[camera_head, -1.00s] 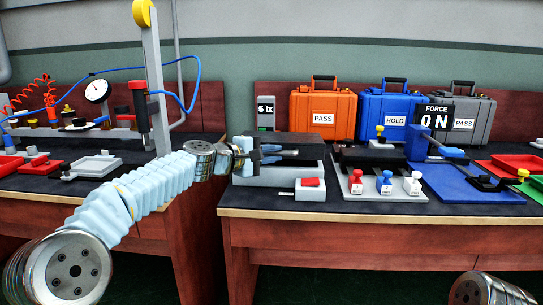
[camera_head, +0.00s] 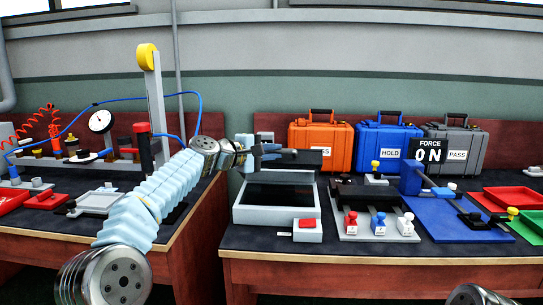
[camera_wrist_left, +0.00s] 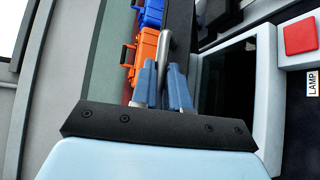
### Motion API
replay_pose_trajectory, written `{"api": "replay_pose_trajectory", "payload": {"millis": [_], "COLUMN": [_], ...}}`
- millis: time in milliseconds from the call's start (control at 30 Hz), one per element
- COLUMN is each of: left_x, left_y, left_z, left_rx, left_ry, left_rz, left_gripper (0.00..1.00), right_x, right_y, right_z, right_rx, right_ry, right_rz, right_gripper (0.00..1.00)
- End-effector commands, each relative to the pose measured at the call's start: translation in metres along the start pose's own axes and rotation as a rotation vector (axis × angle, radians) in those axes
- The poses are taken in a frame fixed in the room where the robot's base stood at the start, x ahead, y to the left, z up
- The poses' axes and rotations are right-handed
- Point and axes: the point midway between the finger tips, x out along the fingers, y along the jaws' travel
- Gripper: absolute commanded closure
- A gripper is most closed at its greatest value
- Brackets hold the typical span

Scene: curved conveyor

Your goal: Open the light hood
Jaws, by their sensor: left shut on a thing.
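The light hood (camera_head: 304,157) is a dark lid, raised above the back of a pale grey box (camera_head: 240,214). Below it the black inside of the box (camera_head: 280,196) shows. My left gripper (camera_head: 270,150) is at the hood's left side in the head view. In the left wrist view its blue fingers (camera_wrist_left: 166,75) are shut on a metal handle bar (camera_wrist_left: 165,45), beside the dark hood (camera_wrist_left: 184,22). The open box (camera_wrist_left: 267,75) shows to the right there. My right gripper is not in view.
A red button (camera_head: 307,223) sits on a small unit at the box's front; the left wrist view shows its LAMP label (camera_wrist_left: 312,82). Orange (camera_head: 334,136), blue (camera_head: 367,136) and grey (camera_head: 472,137) cases stand behind. Several stamps (camera_head: 379,222) stand right of the box.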

Motion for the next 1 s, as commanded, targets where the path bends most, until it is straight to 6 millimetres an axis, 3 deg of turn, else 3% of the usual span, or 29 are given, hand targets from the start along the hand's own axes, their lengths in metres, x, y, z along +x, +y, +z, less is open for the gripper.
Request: {"api": "replay_pose_trajectory", "payload": {"millis": [300,333,500,800,1000], "left_x": [0.001,0.001,0.001,-0.003,-0.036], "left_y": [-0.003,-0.003,-0.002,-0.001,-0.004], "left_z": [-0.003,-0.003,-0.002,-0.001,-0.003], "left_rx": [0.002,0.002,0.001,0.001,0.002], "left_ry": [0.005,0.005,0.003,0.002,0.006], "left_rz": [-0.006,-0.006,-0.004,0.0,0.001], "left_gripper": [1.0,0.82,0.6,0.6,0.6], "right_x": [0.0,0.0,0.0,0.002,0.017], "right_y": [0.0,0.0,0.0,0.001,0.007], "right_z": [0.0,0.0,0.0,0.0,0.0], "right_rx": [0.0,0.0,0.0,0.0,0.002], "right_ry": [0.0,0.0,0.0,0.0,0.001], "right_rz": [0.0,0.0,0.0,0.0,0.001], "right_gripper": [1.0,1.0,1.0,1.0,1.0]}}
